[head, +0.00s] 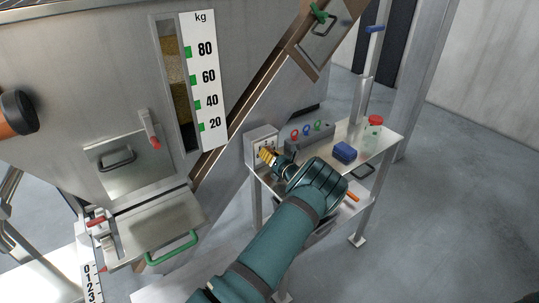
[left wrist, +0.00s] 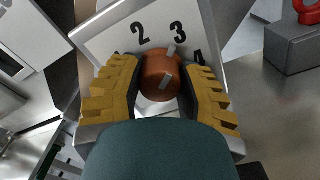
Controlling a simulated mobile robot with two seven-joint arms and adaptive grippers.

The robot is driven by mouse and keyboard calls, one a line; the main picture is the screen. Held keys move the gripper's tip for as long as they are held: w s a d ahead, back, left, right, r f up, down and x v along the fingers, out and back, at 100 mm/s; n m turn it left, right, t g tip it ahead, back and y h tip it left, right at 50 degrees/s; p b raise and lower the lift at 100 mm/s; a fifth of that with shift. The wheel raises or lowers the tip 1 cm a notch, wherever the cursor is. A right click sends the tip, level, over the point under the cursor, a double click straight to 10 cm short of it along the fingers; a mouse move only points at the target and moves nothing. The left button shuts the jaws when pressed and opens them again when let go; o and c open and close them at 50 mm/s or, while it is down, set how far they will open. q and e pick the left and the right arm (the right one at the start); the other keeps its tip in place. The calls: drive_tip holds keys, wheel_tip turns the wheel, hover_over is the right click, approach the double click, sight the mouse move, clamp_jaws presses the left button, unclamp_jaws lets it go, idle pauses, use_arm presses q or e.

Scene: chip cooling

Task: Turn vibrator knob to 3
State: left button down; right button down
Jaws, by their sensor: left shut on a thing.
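The vibrator knob (left wrist: 160,75) is a round orange-brown knob on a white dial plate (left wrist: 110,40), seen in the left wrist view. Its pale pointer mark lies toward the 3, with 2 to the left and a partly covered 4 to the right. My left gripper (left wrist: 158,92) has its yellow ribbed fingers on either side of the knob and is shut on it. In the head view the left gripper (head: 267,156) reaches the grey control box (head: 261,136) on the side table, and its fingers hide the knob there. My right gripper is not in view.
On the metal table (head: 385,137) stand a grey block with coloured rings (head: 310,137), a blue box (head: 345,152) and a red-lidded jar (head: 374,130). The large steel hopper (head: 70,80) with a kg scale (head: 205,80) and a sloping chute are left of the table.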

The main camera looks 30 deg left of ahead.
use_arm(q)
drive_tip(key=c, duration=0.5)
unclamp_jaws()
drive_tip(key=shift+d, duration=0.1)
drive_tip(key=v, duration=1.1)
drive_tip(key=shift+s+d, duration=0.15)
drive_tip(key=shift+d, duration=0.25)
drive_tip(key=shift+d+f, duration=0.1)
